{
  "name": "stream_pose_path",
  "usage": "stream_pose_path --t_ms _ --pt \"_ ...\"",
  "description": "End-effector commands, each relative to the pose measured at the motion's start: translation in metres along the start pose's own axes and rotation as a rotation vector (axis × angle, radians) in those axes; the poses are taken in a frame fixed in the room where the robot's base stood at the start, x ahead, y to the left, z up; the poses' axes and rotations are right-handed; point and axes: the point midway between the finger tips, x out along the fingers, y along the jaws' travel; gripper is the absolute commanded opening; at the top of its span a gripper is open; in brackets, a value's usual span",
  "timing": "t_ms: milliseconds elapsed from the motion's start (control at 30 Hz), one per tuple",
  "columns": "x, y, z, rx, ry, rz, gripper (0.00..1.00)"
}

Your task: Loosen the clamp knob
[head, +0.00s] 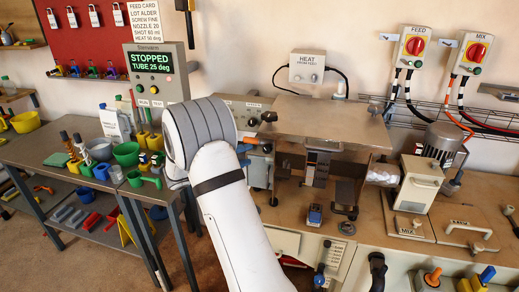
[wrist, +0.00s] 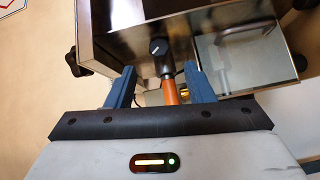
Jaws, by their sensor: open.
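My gripper (wrist: 160,78) is open, with one blue finger on each side in the wrist view. Between the fingers an orange rod (wrist: 172,92) with a black collar runs up to a steel box-shaped machine (wrist: 115,35). A black knob (wrist: 158,47) with a white mark sits on the machine face just beyond the fingertips. Other black knobs are at the left side (wrist: 74,62) and right side (wrist: 299,61) of the machine. I cannot tell which knob is the clamp knob. In the head view the bench machine (head: 315,118) stands right of my arm, which hides much of my gripper.
A green screen reading "STOPPED, TUBE 25 deg" (head: 152,61) stands left of my arm. Cups and tools cover the left table, including a green cup (head: 126,153). FEED (head: 412,47) and MIX (head: 474,53) switch boxes hang on the right wall. A small blue item (head: 315,213) lies on the bench.

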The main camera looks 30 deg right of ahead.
Motion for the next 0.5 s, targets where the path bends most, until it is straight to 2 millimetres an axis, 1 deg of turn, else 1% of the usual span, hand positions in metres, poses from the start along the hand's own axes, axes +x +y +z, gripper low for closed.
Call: stream_pose_path --t_ms 33,100,300,400,500 --pt "0.010 0.002 0.001 -0.001 -0.004 0.000 0.48" --pt "0.022 0.002 0.001 -0.001 -0.005 -0.001 0.48" --pt "0.051 0.002 0.001 -0.003 -0.004 -0.002 0.48" --pt "0.060 0.001 0.001 -0.002 -0.004 -0.003 0.48" --pt "0.064 0.000 0.001 -0.002 -0.003 -0.004 0.48"
